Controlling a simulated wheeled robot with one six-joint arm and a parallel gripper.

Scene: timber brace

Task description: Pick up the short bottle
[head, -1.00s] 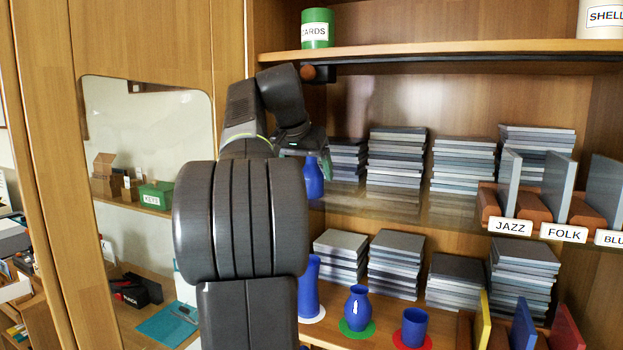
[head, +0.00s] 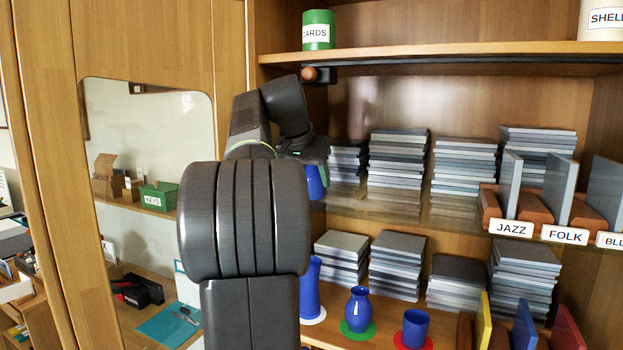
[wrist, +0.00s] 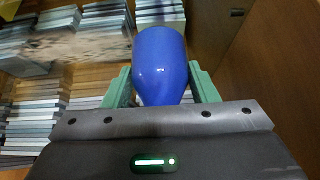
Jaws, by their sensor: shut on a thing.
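My gripper (wrist: 162,88) is shut on a blue bottle (wrist: 160,55), with one green finger on each side of it in the wrist view. In the head view the bottle (head: 315,182) shows just below my gripper, partly hidden by my arm, in front of the glass shelf. A tall blue bottle (head: 309,290) stands on a white disc on the lower shelf, partly behind my arm. A rounder blue vase (head: 358,310) stands on a green disc. A blue cup (head: 415,328) stands on a red disc.
Stacks of grey cases (head: 397,158) fill the glass shelf and the shelf below. Record dividers labelled JAZZ (head: 512,229) and FOLK stand at the right. A wooden upper shelf (head: 430,48) carries a green CARDS tin (head: 318,30). A cabinet side lies at the left.

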